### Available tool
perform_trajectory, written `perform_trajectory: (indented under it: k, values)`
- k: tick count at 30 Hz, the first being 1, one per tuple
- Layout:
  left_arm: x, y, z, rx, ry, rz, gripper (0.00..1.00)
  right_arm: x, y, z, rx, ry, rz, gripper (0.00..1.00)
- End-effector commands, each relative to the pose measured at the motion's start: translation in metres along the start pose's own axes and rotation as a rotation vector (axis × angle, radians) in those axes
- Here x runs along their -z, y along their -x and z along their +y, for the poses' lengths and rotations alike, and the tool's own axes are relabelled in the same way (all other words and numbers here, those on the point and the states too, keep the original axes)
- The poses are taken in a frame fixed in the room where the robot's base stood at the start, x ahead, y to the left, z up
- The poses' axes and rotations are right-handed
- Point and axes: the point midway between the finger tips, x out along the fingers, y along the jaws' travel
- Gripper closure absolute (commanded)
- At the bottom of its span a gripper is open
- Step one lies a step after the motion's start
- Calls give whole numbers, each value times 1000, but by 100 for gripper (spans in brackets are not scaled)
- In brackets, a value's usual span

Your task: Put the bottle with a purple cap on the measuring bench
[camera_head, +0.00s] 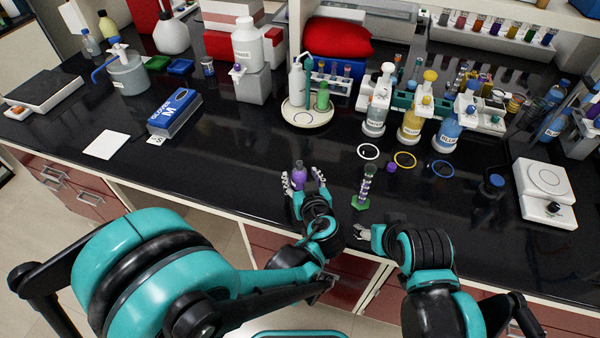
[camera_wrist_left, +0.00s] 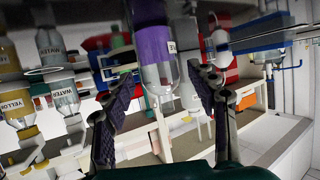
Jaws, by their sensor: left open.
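A small bottle with purple (camera_head: 299,174) stands on the black bench near its front edge. My left gripper (camera_head: 306,180) is open, its fingers on either side of the bottle. In the left wrist view the purple bottle (camera_wrist_left: 152,45) shows between the spread fingers, with gaps on both sides; its upper part is cut off. My right gripper (camera_head: 361,236) is low near the front edge, apart from the bottle; its finger opening is unclear. A white balance-like device (camera_head: 545,190) with a round plate sits at the right. No surface is labelled as the measuring bench.
A cylinder with a green base (camera_head: 365,188) stands right of my left gripper, a small purple cap-like piece (camera_head: 392,167) beside it. White (camera_head: 368,151), yellow (camera_head: 405,159) and blue (camera_head: 442,168) rings lie behind. A white tray (camera_head: 306,116) holds bottles. Bench left of the gripper is clear.

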Motion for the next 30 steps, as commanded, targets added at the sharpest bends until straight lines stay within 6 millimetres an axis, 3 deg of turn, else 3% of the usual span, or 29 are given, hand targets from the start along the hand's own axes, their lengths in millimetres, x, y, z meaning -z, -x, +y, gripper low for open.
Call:
perform_trajectory:
  k: [6, 12, 18, 23, 26, 30]
  values:
    - [3, 53, 1, -6, -2, 0, 42, 10, 14, 0, 0, 0, 0, 39]
    - [2, 88, 1, -4, -1, -1, 42, 15, 22, 0, 0, 0, 0, 39]
    - [0, 102, 0, -2, 0, 0, 42, 17, 24, 0, 0, 0, 0, 39]
    - [0, 101, -4, 6, -4, -11, 42, 17, 23, 0, 0, 0, 0, 39]
    - [2, 92, -26, 36, -34, -72, 42, 17, 23, 0, 0, 0, 0, 39]
    - [0, 79, -87, 79, -109, -263, 42, 17, 23, 0, 0, 0, 0, 39]
